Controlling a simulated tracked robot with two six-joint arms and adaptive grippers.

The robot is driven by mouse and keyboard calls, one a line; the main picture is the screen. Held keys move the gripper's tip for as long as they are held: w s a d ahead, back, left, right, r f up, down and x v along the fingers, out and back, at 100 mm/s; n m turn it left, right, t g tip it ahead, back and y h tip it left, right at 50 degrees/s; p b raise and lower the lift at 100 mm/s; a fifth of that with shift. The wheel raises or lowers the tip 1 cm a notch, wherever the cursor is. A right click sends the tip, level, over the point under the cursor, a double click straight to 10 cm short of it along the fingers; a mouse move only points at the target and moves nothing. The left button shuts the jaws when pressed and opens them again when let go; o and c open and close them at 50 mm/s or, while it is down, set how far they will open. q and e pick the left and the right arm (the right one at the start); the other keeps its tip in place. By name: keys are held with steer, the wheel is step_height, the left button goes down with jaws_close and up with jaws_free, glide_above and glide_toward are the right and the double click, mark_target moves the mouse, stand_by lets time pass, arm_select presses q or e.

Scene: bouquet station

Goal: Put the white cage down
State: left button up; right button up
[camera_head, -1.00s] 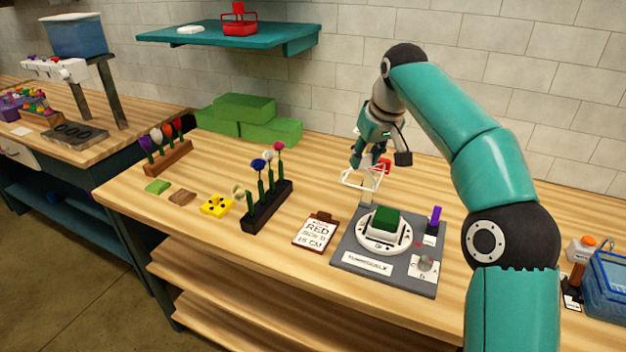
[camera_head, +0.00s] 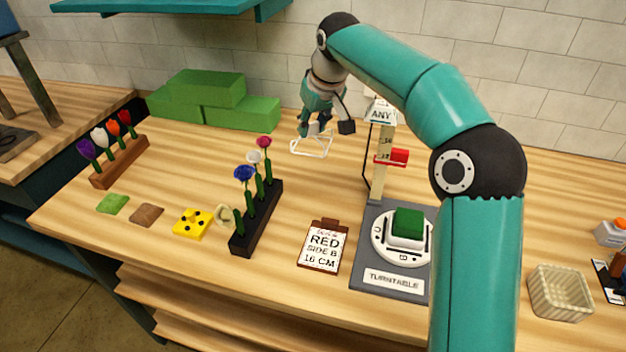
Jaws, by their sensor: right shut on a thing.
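The white cage (camera_head: 312,147) is a thin white wire frame at the back middle of the wooden table. My right gripper (camera_head: 318,130) is shut on its top and comes down from above. The cage's lower edge looks at or close to the table top; I cannot tell whether it touches. My left gripper is not in view.
The turntable (camera_head: 388,279) with a green block (camera_head: 408,223) stands right of centre, with a height gauge (camera_head: 385,160) behind it. A clipboard (camera_head: 324,246), a black flower rack (camera_head: 259,222) and green foam blocks (camera_head: 215,98) are nearby. Bare wood surrounds the cage.

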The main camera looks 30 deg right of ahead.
step_height(320, 180, down, 15)
steer(key=shift+d+r+b, duration=0.1)
steer(key=shift+d+b, duration=0.05)
steer(key=shift+b, duration=0.2)
steer(key=shift+s, duration=0.1)
steer(key=o, duration=0.9)
steer(key=v, duration=1.2)
steer(key=shift+r, duration=0.1)
